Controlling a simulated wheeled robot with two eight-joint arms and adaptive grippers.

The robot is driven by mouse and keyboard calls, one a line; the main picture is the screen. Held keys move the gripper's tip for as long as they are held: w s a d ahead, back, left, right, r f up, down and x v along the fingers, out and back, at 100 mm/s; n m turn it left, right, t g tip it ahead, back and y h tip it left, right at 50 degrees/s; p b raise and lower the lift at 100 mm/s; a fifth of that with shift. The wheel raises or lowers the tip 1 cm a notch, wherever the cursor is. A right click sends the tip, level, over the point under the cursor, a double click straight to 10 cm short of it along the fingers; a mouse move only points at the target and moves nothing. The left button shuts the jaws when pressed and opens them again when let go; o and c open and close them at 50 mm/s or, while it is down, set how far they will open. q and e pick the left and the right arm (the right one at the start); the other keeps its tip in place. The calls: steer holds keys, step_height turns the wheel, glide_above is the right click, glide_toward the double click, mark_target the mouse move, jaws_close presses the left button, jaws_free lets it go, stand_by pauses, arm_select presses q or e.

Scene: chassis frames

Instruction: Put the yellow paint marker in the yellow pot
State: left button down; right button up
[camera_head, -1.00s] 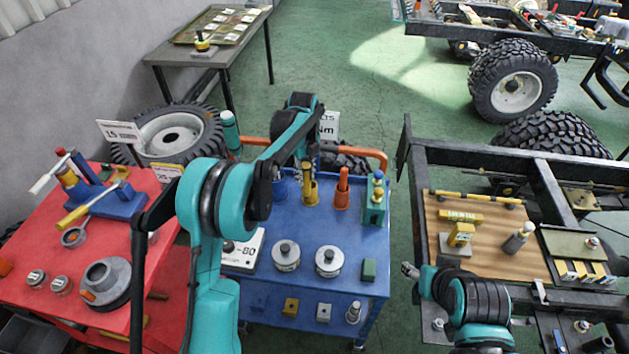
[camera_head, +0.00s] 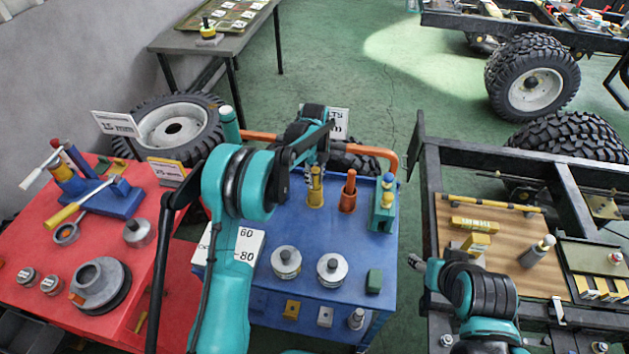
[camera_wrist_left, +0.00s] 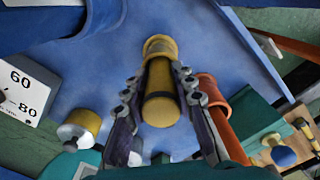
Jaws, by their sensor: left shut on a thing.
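The yellow pot (camera_head: 315,199) stands on the blue cart top, left of the orange pot. The yellow paint marker (camera_head: 316,177) is upright at the yellow pot, with its lower end at or inside the pot's mouth; I cannot tell how deep. My left gripper (camera_head: 311,169) is shut on the marker's upper part. In the left wrist view the marker (camera_wrist_left: 160,97) lies between the two fingers, and the yellow pot (camera_wrist_left: 159,46) shows at its far end. My right gripper (camera_head: 416,263) is small at the frame's edge; its fingers are unclear.
An orange pot (camera_head: 348,202) with an orange marker stands close to the right. A green block holder (camera_head: 382,212) is at the cart's right edge. Two round metal weights (camera_head: 287,262) and a white scale box (camera_head: 248,245) are nearer. A red table (camera_head: 40,240) stands left.

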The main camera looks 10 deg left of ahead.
arm_select(q)
steer(key=shift+f, duration=0.35)
steer(key=shift+f, duration=0.2)
steer(key=c, duration=1.3)
jaws_free()
steer(key=shift+o, duration=0.2)
steer(key=shift+r, duration=0.1)
steer(key=shift+r, duration=0.1)
